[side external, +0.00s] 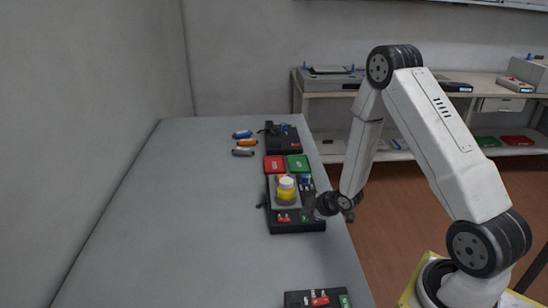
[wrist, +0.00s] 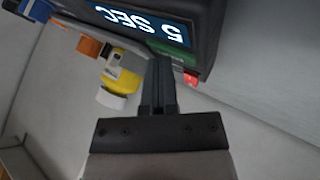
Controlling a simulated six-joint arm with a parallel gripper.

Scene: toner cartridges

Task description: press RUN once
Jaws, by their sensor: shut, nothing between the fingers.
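A black device (side external: 297,227) stands near the right edge of the grey table. It has a red part (side external: 284,218) and a green part (side external: 305,218) at its front. Their labels are too small to read, so I cannot tell which is RUN. My gripper (side external: 319,212) is at the device's right side. In the wrist view my gripper (wrist: 159,62) is shut and empty, with its fingertips close to a green panel (wrist: 170,50) under a "5 SEC" display (wrist: 150,24). Whether they touch is unclear. A small red part (wrist: 191,79) is beside the fingers.
A yellow and white round piece (side external: 286,193) sits on the device. Red (side external: 274,164) and green (side external: 298,163) trays lie behind it. Blue, orange and grey cartridges (side external: 243,143) and another black device (side external: 284,144) are farther back. A black box (side external: 300,300) is in front. The table's left is clear.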

